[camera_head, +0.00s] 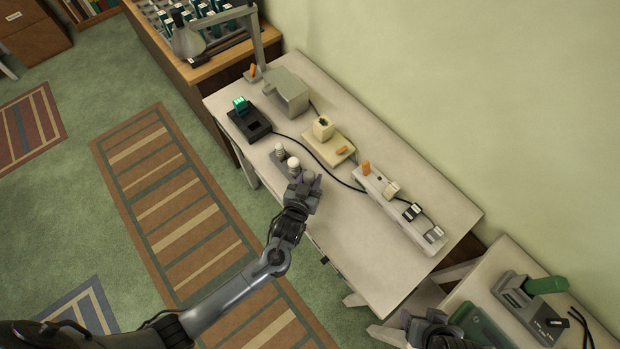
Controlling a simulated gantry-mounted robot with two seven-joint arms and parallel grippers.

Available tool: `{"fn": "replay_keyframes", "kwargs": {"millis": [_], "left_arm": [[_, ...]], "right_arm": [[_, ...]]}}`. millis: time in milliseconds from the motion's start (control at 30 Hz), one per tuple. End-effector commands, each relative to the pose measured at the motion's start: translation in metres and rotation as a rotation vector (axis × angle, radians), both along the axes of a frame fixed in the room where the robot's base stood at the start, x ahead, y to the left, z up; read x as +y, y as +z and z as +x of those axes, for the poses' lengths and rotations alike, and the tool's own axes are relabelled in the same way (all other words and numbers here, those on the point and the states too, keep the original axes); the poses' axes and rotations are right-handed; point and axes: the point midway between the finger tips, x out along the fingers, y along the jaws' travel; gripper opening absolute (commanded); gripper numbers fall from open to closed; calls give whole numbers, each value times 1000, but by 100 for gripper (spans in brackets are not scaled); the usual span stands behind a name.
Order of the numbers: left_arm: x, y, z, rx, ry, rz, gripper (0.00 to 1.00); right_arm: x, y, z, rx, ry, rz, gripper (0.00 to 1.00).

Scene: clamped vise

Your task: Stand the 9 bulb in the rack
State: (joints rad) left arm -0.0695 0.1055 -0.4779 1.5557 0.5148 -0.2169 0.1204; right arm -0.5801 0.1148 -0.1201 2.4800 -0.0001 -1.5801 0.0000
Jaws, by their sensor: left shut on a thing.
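A small dark grey rack (277,161) lies near the front edge of the light table. Two pale bulbs stand in it, a small one (279,149) at the far end and a larger one (293,163) nearer my gripper. My left gripper (308,181) is at the rack's near end, shut on a pale round bulb (309,176). The fingers hide its base, so I cannot tell whether it sits in the rack. No number is readable on any bulb. Part of my right arm (435,330) shows at the bottom right; its fingertips cannot be made out.
A power strip (378,186) with plugs lies along the right of the table. A cream socket base (329,147), a black device with a green light (248,122) and a grey box (286,93) stand further back. Black cables cross between them. The table's near right is clear.

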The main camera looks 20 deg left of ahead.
Motion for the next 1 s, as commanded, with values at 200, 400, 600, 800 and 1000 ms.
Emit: {"fn": "replay_keyframes", "kwargs": {"millis": [200,400,600,800,1000], "left_arm": [[0,1,0,-1,0,0,0],[0,1,0,-1,0,0,0],[0,0,0,-1,0,0,0],[0,-1,0,-1,0,0,0],[0,-6,0,-1,0,-1,0]], "right_arm": [[-1,2,0,0,4,-5,65],[-2,3,0,1,6,-10,65],[-2,3,0,0,6,-9,65],[-2,2,0,0,5,-7,65],[-1,-1,0,0,1,-2,65]]}}
